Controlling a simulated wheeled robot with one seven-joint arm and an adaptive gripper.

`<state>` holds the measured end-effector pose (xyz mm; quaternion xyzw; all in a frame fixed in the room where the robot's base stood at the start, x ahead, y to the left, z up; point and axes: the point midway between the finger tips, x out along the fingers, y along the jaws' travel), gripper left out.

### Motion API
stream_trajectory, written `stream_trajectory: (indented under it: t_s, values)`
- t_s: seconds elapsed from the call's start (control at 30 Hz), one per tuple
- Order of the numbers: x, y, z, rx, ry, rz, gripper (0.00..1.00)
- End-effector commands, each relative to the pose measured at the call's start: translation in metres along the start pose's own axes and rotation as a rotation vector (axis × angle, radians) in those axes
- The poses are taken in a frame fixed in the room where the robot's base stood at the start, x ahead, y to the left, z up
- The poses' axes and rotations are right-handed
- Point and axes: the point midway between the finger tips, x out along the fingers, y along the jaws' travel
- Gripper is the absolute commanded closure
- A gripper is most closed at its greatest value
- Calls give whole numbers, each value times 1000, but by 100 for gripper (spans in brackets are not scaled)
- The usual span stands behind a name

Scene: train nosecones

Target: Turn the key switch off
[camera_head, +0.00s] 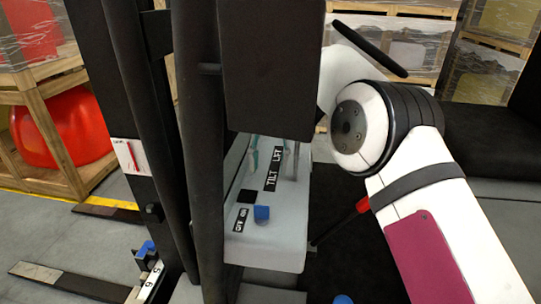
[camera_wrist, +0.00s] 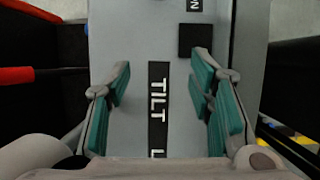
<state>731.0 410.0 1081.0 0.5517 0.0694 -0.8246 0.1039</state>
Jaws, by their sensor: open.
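A grey control panel (camera_head: 285,240) carries a black on/off label (camera_head: 240,219). A small blue knob (camera_head: 262,213) stands beside this label; it looks like the key switch, but its turn position is too small to read. A black square (camera_head: 246,196) sits just above the label and also shows in the wrist view (camera_wrist: 194,41). My gripper (camera_head: 264,157) is open and empty over the panel's TILT label (camera_wrist: 158,105), with teal pads apart in the wrist view (camera_wrist: 160,88). It is farther up the panel than the knob.
Dark mast posts (camera_head: 195,150) stand close left of the panel. A red-handled lever (camera_head: 362,205) is right of it, near my arm, and shows at left in the wrist view (camera_wrist: 18,75). Wooden crates (camera_head: 45,120) stand behind.

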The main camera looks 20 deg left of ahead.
Motion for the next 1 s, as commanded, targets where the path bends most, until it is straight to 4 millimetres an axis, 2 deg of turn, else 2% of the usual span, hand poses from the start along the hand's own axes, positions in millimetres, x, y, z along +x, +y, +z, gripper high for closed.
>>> stream_trajectory:
  t_s: [0.4,1.0]
  values:
    - [-8,-1,-20,-1,2,-2,52]
    - [-9,0,-22,-1,1,-1,52]
